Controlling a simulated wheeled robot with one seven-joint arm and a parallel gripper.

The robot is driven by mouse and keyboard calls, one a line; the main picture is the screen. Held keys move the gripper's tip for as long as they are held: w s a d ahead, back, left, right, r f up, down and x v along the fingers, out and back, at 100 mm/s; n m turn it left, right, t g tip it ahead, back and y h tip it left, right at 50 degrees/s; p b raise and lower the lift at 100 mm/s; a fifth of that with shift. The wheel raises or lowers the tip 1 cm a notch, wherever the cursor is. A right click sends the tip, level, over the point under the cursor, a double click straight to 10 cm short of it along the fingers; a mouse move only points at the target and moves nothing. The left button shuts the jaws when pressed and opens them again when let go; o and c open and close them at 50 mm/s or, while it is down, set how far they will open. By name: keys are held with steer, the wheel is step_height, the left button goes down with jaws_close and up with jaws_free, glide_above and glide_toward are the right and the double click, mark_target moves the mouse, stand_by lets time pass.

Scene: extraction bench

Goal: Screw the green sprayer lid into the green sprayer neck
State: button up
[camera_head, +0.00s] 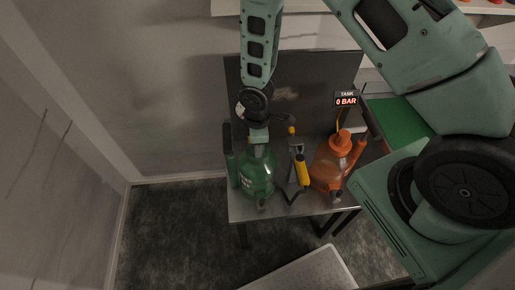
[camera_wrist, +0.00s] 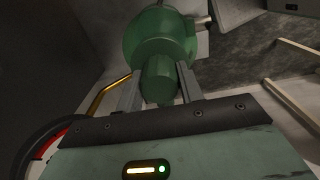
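The green sprayer (camera_head: 256,176) stands upright on the grey bench at its left part. Its rounded body also shows in the wrist view (camera_wrist: 160,36). The green sprayer lid (camera_wrist: 158,78) is a green cylinder between my two fingers, which appear to touch its sides. In the head view the lid (camera_head: 258,136) is right above the sprayer's top. My gripper (camera_wrist: 160,85) points down at the sprayer and is closed around the lid. The sprayer neck is hidden behind the lid, so I cannot tell whether the threads are engaged.
An orange sprayer (camera_head: 330,168) stands on the bench to the right. A yellow-handled wand (camera_head: 302,172) is between the two sprayers. A dark panel backs the bench (camera_head: 288,206), and a small display (camera_head: 346,101) reads "0 BAR". A pale board (camera_head: 305,272) is in front.

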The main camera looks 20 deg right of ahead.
steer(key=m, duration=0.5)
steer(key=shift+b, duration=0.35)
steer(key=m, duration=0.5)
steer(key=o, duration=0.7)
steer(key=shift+m, duration=0.9)
steer(key=o, duration=0.4)
